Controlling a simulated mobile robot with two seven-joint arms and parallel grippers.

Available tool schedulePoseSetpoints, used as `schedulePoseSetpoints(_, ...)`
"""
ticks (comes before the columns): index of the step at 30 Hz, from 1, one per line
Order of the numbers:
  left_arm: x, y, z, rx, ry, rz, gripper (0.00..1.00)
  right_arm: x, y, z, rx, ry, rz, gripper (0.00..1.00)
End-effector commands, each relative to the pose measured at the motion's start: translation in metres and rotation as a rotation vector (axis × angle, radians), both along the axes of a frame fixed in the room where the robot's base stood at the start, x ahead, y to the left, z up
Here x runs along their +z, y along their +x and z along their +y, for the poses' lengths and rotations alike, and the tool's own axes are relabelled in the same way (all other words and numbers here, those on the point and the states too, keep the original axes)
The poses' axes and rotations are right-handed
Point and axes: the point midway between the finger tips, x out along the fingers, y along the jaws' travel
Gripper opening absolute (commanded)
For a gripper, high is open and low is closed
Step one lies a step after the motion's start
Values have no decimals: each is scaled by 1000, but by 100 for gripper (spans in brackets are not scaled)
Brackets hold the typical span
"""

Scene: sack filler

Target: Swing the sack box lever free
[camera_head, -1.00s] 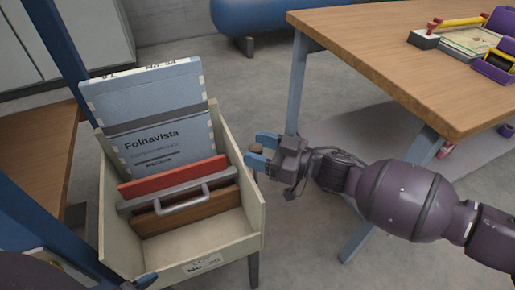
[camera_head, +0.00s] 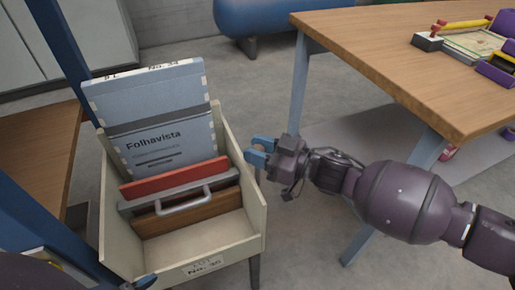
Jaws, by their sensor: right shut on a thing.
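The sack box (camera_head: 250,243) is a cream open-topped box on legs at the left. It holds a large blue-grey Folhavista sack (camera_head: 160,118) standing at the back, a red panel, and a grey bar with a handle (camera_head: 184,205) against a brown board. My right gripper (camera_head: 259,151) has blue fingers and is beside the box's right wall, near its upper edge. It is shut on the lever, which the fingers mostly hide. A blue tip of my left gripper (camera_head: 147,281) shows at the bottom edge; its opening cannot be made out.
A wooden table (camera_head: 390,45) with blue legs stands at the right, with a yellow-handled item and purple things on it. A blue post (camera_head: 58,40) rises at the left before a wooden surface (camera_head: 40,145).

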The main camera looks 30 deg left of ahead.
Motion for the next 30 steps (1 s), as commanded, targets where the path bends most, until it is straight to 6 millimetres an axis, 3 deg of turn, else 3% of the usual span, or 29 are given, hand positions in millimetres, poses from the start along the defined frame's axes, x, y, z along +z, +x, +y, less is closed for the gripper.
schedulePoseSetpoints(21, -7, -3, 0, -1, -9, -3, 59, -17, -34, -41, -1, 348, -259, 0)
schedulePoseSetpoints(30, -1, 0, 2, 6, -14, -34, 59, -16, -37, -46, 0, 389, -303, 0)
